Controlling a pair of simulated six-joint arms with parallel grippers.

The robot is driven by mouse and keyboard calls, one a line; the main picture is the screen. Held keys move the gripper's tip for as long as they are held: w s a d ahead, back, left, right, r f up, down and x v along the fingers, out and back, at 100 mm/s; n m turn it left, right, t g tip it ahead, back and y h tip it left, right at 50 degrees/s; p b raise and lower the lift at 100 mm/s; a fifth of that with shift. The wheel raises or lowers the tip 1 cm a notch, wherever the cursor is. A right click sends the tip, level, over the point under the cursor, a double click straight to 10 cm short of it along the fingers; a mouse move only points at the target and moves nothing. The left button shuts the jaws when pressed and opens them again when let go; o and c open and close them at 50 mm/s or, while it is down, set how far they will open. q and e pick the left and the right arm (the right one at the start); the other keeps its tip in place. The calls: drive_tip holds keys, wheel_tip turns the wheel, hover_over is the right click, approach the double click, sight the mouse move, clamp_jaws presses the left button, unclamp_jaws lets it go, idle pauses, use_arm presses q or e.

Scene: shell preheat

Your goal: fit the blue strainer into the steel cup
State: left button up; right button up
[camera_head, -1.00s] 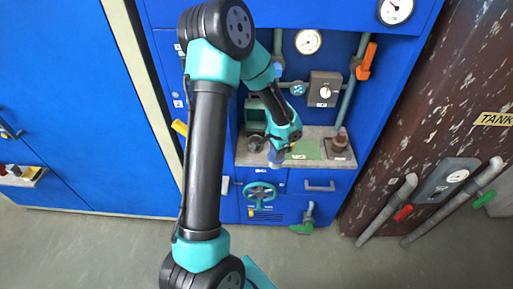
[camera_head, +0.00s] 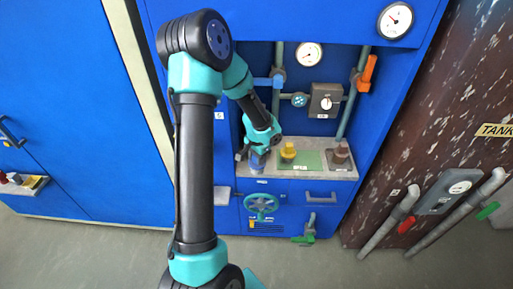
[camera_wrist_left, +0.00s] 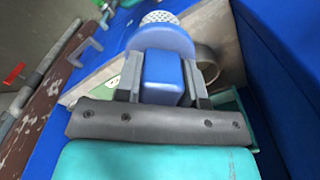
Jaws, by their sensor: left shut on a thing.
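My left gripper (camera_head: 259,152) is over the left part of the grey shelf. It is shut on the blue strainer (camera_head: 257,162). In the left wrist view, the strainer's blue handle (camera_wrist_left: 163,74) is between the fingers, with its blue round body and pale perforated end (camera_wrist_left: 160,17) beyond them. A metallic round rim, which looks like the steel cup (camera_wrist_left: 209,62), shows right beside the strainer and partly behind the gripper. In the head view my gripper and wrist hide the cup. Whether strainer and cup touch cannot be told. My right gripper is not in view.
A yellow part (camera_head: 288,151) stands on a green mat (camera_head: 307,159) just right of my gripper. A brown fitting (camera_head: 340,153) stands further right. Pipes with an orange lever (camera_head: 366,73) and a grey switch box (camera_head: 325,100) are behind. A teal handwheel (camera_head: 261,204) is below the shelf.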

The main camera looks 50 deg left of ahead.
use_arm(q)
drive_tip(key=w+a+f, duration=0.1)
drive_tip(key=w+a, duration=0.7)
drive_tip(key=a, duration=0.1)
drive_tip(key=shift+a, duration=0.2)
drive_tip(key=shift+f, duration=1.8)
drive_tip(key=shift+f, duration=0.3)
drive_tip(key=o, duration=0.9)
drive_tip(key=shift+o, duration=0.2)
drive_tip(key=shift+r, duration=0.1)
